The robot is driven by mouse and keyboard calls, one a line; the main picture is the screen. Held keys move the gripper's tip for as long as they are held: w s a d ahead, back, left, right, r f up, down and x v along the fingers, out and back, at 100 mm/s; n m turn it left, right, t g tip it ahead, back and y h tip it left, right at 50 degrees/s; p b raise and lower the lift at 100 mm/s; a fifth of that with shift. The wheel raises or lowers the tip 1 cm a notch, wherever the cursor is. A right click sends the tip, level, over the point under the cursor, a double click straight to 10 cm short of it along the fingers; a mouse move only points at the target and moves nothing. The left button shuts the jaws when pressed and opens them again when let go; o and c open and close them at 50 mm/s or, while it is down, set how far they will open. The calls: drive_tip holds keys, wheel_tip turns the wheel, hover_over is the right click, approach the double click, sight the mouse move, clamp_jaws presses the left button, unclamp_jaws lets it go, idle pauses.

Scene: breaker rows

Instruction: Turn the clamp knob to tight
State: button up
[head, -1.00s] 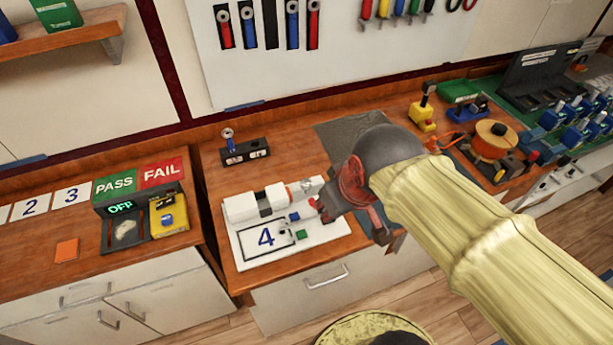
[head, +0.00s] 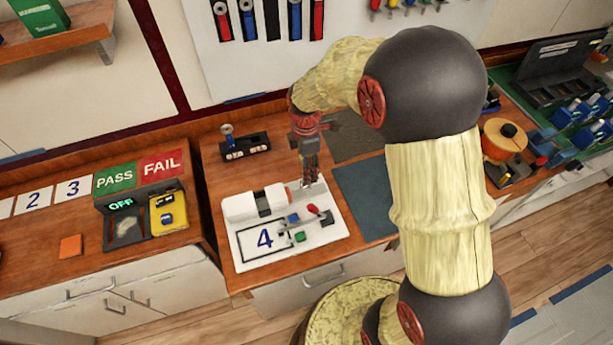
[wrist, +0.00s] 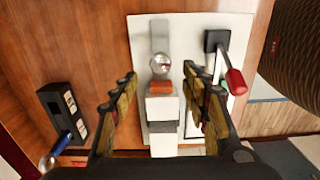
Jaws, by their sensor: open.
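A white fixture plate (head: 335,230) marked 4 lies on the wooden bench. On it a white cylinder (head: 242,207) with a dark band lies sideways, with an orange end (wrist: 160,87). Just beyond that end is a round silver knob (wrist: 161,62), seemingly the clamp knob; its setting cannot be read. My gripper (head: 309,182) points down over this end of the plate. In the wrist view my gripper (wrist: 160,74) is open, its fingers on either side of the orange end and near the knob. I cannot tell whether they touch anything.
A lever with a red handle (wrist: 235,82) stands on the plate beside my right-hand finger. A black block (head: 245,147) with a blue-handled part stands behind the plate. A dark blue mat (head: 363,192) lies to the right. The PASS/FAIL box (head: 138,205) is left.

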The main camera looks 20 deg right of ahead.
wheel_tip(320, 180, down, 7)
drive_tip(key=shift+b, duration=0.4)
drive_tip(key=shift+c, duration=0.6)
drive_tip(key=c, duration=1)
